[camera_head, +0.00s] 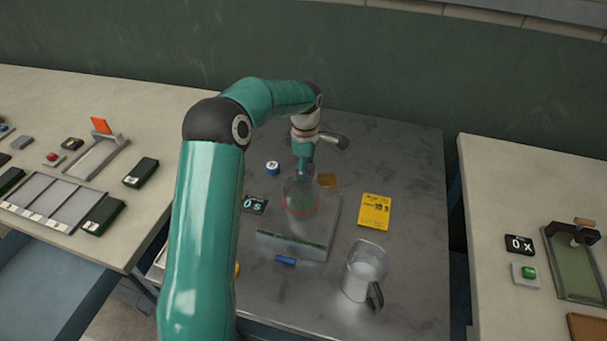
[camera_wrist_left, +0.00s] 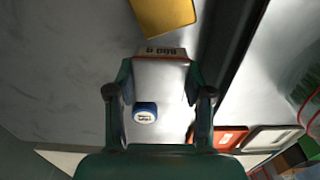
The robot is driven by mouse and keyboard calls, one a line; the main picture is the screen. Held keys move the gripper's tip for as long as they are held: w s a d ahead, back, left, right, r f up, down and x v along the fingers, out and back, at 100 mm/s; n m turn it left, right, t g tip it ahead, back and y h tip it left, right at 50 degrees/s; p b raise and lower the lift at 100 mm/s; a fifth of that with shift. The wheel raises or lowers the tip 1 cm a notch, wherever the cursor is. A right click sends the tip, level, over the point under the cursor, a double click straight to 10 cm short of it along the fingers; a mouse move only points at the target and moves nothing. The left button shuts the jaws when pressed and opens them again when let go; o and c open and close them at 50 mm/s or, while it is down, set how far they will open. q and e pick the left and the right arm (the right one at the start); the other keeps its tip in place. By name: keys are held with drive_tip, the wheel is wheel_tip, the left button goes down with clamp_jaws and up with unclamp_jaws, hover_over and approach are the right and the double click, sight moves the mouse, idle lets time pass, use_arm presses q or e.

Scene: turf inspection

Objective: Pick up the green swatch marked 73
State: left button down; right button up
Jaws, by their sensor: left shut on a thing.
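No swatch with a readable 73 shows. Several dark green blocks with small white labels lie on the left table, one (camera_head: 140,172) near its right edge and another (camera_head: 103,215) beside the tray; their marks are too small to read. My left gripper (camera_head: 303,168) points down over the middle table, behind the clear platform. In the left wrist view my left gripper (camera_wrist_left: 160,82) has its fingers shut on a grey thing (camera_wrist_left: 160,51) whose upside-down label seems to read 600 g. In the head view the held thing cannot be made out clearly. My right gripper is not in view.
The middle table holds a clear platform (camera_head: 295,247), a blue round piece (camera_head: 272,168), a yellow card (camera_head: 375,212), a metal mug (camera_head: 366,272) and a small display (camera_head: 254,204). A compartment tray (camera_head: 45,196) lies left.

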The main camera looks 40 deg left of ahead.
use_arm(q)
drive_tip(key=shift+f, duration=1.3)
drive_tip(key=c, duration=0.9)
unclamp_jaws()
drive_tip(key=shift+f, duration=0.15)
drive_tip(key=shift+o, duration=0.9)
drive_tip(key=shift+r, duration=0.2)
